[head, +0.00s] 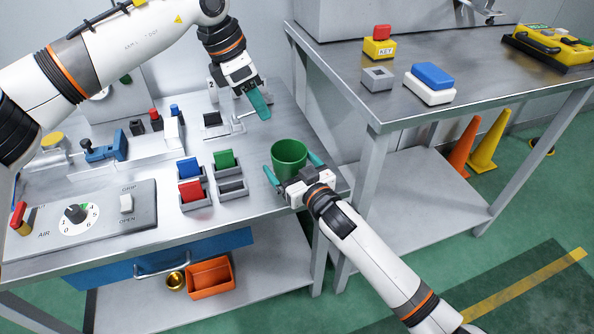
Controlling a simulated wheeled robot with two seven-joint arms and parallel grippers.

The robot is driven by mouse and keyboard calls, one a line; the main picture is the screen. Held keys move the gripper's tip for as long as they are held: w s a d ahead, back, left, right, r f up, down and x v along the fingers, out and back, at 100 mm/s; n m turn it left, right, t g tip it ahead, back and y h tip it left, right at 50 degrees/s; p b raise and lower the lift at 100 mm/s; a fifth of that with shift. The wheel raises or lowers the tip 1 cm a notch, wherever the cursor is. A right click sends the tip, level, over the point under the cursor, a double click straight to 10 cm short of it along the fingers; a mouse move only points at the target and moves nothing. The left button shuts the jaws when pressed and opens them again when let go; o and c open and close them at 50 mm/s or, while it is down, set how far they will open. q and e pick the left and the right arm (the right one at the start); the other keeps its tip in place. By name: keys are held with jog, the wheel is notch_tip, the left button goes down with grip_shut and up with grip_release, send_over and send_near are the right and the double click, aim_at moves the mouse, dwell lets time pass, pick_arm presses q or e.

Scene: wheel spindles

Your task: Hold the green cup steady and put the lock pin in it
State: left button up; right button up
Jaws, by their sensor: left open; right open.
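The green cup (289,152) stands upright near the right end of the left workbench. My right gripper (292,170) is open, with its teal fingers on either side of the cup's near part; I cannot tell whether they touch it. My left gripper (260,105) hangs above the bench behind and left of the cup, clear of it. Its fingers show nearly edge-on, open, with nothing seen between them. I cannot pick out the lock pin with certainty; a small metal fitting (238,123) lies below the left gripper. The cup's inside bottom is hidden.
Grey holders with a blue block (188,167), a green block (224,159) and a red block (191,191) stand left of the cup, beside an empty holder (232,187). A control panel (110,222) lies front left. A second table (440,115) stands at right.

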jog(key=v, duration=1.2)
jog(key=shift+f, duration=0.1)
